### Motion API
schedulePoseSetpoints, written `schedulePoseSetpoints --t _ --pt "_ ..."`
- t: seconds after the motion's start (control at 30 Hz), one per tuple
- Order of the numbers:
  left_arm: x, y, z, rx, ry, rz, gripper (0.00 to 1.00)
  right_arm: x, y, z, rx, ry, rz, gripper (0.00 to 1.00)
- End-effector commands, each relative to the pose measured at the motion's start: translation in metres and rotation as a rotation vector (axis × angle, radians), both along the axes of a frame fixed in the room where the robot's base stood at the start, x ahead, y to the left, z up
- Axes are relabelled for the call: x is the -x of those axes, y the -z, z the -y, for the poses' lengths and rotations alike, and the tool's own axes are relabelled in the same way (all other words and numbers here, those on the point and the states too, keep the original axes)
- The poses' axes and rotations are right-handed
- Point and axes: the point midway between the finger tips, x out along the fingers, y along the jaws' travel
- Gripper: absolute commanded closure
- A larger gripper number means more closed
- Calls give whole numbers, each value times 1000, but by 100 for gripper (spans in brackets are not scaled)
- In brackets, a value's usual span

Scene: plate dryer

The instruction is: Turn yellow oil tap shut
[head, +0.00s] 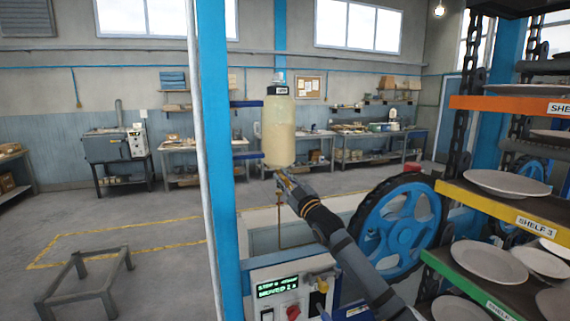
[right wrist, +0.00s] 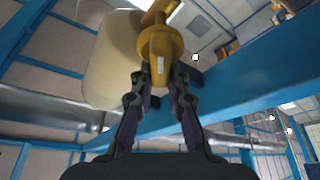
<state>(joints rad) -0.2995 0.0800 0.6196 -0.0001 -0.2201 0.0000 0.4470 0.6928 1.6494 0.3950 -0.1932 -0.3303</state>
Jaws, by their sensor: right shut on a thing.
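The yellow oil tap (right wrist: 160,43) hangs under the cream oil tank (head: 279,132) and fills the top middle of the right wrist view. The tank also shows there (right wrist: 112,65), to the left of the tap. My right gripper (head: 283,179) reaches up from the lower right to just below the tank. In the right wrist view its fingers (right wrist: 160,80) are shut on the lower part of the tap, one on each side. In the head view the tap is mostly hidden by the gripper. My left gripper is not in view.
A blue post (head: 217,150) stands left of the tank. A blue wheel (head: 400,228) and shelves of plates (head: 508,183) are at the right. A control box (head: 290,290) with a green display and red knob is below. A low metal stand (head: 88,285) is at the left.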

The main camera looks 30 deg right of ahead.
Motion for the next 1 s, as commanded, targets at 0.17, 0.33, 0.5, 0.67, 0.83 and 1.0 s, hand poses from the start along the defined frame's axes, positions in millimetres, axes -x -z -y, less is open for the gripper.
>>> schedulePoseSetpoints --t 0.17,0.33,0.5,0.67,0.83,1.0 --pt "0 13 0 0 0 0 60 -1 13 0 158 2 -49 100" --pt "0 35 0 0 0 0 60 -2 16 -2 317 3 -84 100" --pt "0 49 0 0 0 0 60 -2 16 -4 474 2 -121 100" --pt "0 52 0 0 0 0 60 -3 15 -5 616 3 -155 100" --pt "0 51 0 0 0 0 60 -3 16 -6 747 2 -186 100" --pt "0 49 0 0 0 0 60 -3 16 -6 849 4 -208 100"
